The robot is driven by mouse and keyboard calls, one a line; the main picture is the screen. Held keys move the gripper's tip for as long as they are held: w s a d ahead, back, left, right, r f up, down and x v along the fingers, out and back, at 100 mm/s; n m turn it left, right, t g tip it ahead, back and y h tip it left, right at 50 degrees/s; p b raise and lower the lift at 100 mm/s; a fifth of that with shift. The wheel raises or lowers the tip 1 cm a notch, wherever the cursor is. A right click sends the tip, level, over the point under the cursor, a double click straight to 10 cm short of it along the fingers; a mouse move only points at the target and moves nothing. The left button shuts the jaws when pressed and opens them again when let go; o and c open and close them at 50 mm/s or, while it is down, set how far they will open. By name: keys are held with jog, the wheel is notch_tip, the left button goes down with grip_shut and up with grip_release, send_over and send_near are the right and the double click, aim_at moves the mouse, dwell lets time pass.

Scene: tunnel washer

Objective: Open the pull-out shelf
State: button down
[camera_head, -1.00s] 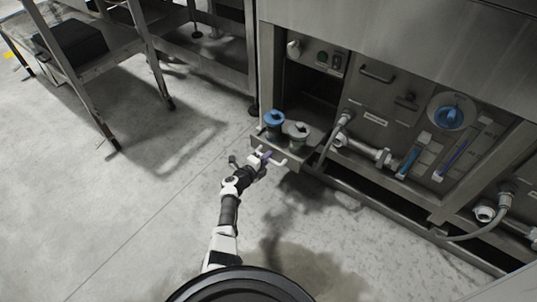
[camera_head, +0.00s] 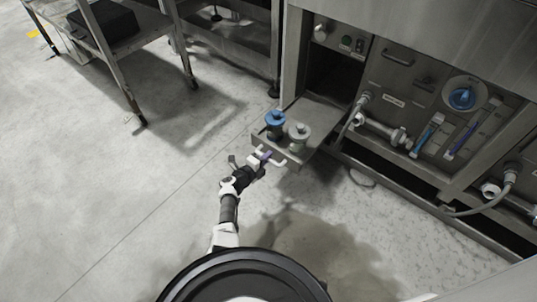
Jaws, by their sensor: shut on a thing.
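The pull-out shelf (camera_head: 318,117) is a grey metal tray standing well out of the dark opening in the washer's lower front. A blue-topped container (camera_head: 275,122) and a pale grey container (camera_head: 298,136) stand upright on its front part. A white bar handle (camera_head: 280,162) is on the shelf's front edge. My gripper (camera_head: 262,158) is at this handle and shut on it, with a purple part showing between the fingers. The exact finger contact is too small to see.
Right of the shelf is a panel with a blue dial (camera_head: 461,98), pipes and a hose (camera_head: 484,208). A metal table (camera_head: 110,45) with a black box stands at the upper left. The floor around my arm is clear.

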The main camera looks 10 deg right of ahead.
jog(key=shift+s+a, duration=0.25)
jog(key=c, duration=1.7)
grip_release()
jog(key=shift+c, duration=0.2)
jog(key=p+v, duration=0.9)
jog(key=v, duration=0.4)
jog(key=shift+s+a+p, duration=0.2)
jog(key=shift+a+p, duration=0.1)
jog(key=shift+a, duration=0.05)
